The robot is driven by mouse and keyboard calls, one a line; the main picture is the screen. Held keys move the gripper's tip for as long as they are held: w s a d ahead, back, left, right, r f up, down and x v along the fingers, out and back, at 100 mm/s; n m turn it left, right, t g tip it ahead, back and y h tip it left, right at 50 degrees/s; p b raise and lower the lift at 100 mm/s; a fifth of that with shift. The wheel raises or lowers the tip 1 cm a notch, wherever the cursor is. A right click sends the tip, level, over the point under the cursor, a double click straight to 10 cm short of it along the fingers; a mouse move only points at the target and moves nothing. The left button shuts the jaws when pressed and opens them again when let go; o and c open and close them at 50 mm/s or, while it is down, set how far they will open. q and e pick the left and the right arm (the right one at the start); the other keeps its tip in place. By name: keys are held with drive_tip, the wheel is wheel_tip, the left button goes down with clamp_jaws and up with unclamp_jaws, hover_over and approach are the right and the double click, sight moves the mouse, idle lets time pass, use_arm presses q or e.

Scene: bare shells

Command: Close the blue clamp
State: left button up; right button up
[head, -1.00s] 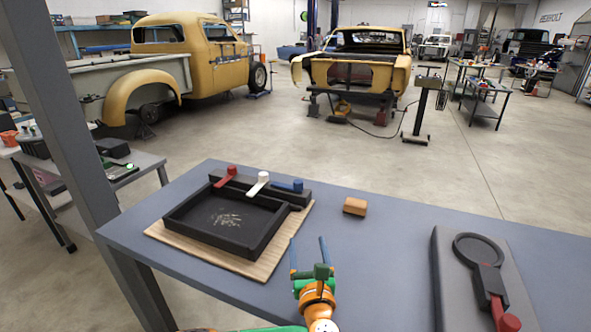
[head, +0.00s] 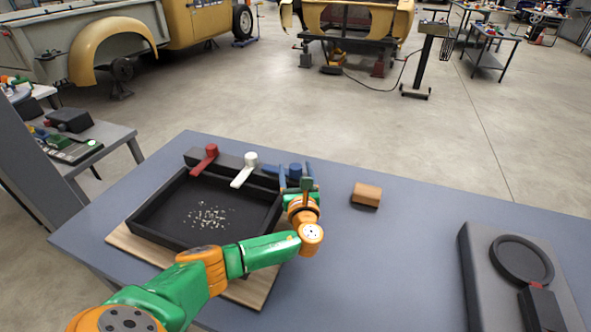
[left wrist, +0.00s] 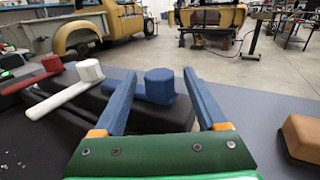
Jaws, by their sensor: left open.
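The blue clamp (head: 295,170) sits at the right end of the black bar at the back of the black tray (head: 150,234). In the left wrist view the blue clamp (left wrist: 160,85) shows its round knob between my fingers, a little beyond them, and its arm lying along the bar to the left. My left gripper (head: 296,175) is open and empty, pointing at the blue clamp. Its blue fingers (left wrist: 158,92) stand on either side of the knob in the picture; I cannot tell whether they touch it. The right gripper is not in view.
A red clamp (head: 206,158) and a white clamp (head: 245,170) stand left of the blue one, their arms angled toward the tray. A dark fixture with a ring (head: 522,260) is at the right. The table between is clear.

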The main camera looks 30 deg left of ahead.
use_arm(q)
drive_tip(key=shift+w+a+f, duration=0.15)
drive_tip(key=shift+w+a, duration=0.1)
drive_tip(key=shift+w, duration=0.05)
drive_tip(key=shift+s+d, duration=0.1)
drive_tip(key=c, duration=0.3)
clamp_jaws()
idle(0.8)
